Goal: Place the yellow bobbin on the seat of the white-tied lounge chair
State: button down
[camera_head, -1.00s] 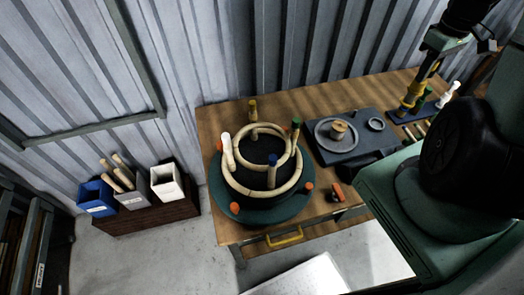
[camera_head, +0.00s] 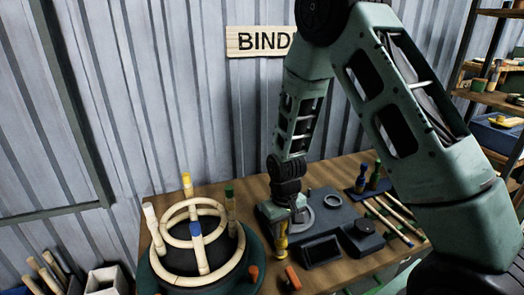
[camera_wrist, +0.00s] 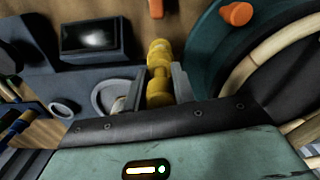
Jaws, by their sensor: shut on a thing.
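My gripper (camera_head: 284,212) is shut on the yellow bobbin (camera_head: 281,238), which hangs below it in the head view, in front of the dark blue bench plate. In the wrist view the bobbin (camera_wrist: 158,72) is between the two fingers, a yellow turned piece with a rounded end. It appears clear of the table. I cannot make out a lounge chair or its seat in these frames.
A rattan ring frame (camera_head: 163,232) with colour-tipped posts stands on a round green base, left of my gripper. A small rack with blue and green bobbins (camera_head: 361,182) is at the right. Loose sticks (camera_head: 392,222) lie nearby. A white bin (camera_head: 106,280) is lower left.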

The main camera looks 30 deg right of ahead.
jog(key=shift+s+a+r+p, duration=0.15)
jog(key=shift+r+p, duration=0.8)
jog(key=shift+p, duration=1.6)
jog(key=shift+s+r+p, duration=0.1)
jog(key=shift+r+p, duration=0.1)
jog(key=shift+p, duration=0.7)
